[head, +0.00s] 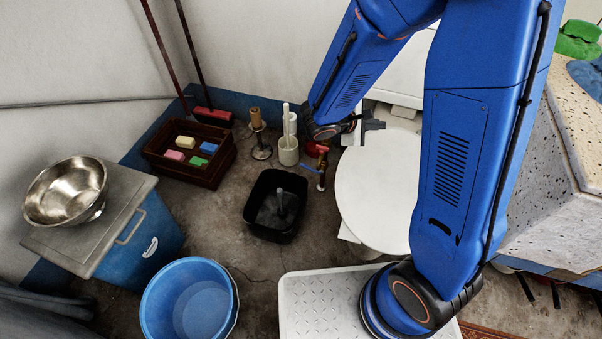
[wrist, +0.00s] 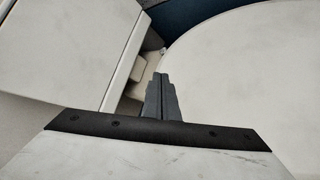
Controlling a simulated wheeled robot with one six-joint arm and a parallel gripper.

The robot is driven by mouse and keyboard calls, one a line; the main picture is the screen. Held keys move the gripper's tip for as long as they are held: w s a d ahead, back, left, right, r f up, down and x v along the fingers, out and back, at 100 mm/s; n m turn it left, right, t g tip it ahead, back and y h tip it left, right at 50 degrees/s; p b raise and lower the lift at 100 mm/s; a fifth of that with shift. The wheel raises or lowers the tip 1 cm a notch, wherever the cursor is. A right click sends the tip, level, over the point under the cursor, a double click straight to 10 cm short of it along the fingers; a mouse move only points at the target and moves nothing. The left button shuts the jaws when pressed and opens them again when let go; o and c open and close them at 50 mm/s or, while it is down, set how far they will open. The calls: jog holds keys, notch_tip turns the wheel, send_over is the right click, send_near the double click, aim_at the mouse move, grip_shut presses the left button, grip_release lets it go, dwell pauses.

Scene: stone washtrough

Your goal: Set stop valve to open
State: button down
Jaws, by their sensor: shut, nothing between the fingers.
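The stop valve (head: 322,166) is a small brass upright fitting in the head view, standing low near the wall, left of the white round toilet lid. A thin blue lever (head: 308,167) points left from it. A red part shows near its top. My gripper (head: 376,125) is above and right of the valve, over the back of the toilet lid, apart from the valve. In the wrist view my gripper (wrist: 160,82) has its fingers together with nothing between them. The valve does not show in the wrist view.
The white toilet lid (head: 378,190) lies right of the valve; it also fills the right of the wrist view (wrist: 245,75). Left of the valve are a white brush holder (head: 288,152), a black bin (head: 268,222) and a brown crate (head: 170,166). A blue bucket (head: 152,312) stands in front.

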jog(key=w+a+f+n+t+y, duration=0.2)
jog(key=w+a+f+n+t, duration=0.15)
jog(key=a+f, duration=0.35)
jog(key=w+a+f+n+t+y, duration=0.1)
jog(key=w+a+f+n+t, duration=0.15)
jog(key=a+f+n, duration=0.4)
jog(key=a+f+n+y, duration=0.2)
jog(key=a+f+y, duration=0.1)
jog(key=a+f, duration=0.6)
jog(key=n+t+y, duration=0.1)
jog(key=n+y, duration=0.2)
jog(key=n, duration=0.1)
send_near(311, 168)
jog(key=s+a+f, duration=0.1)
jog(key=a, duration=0.3)
jog(key=x, duration=0.9)
jog(key=shift+w, duration=0.25)
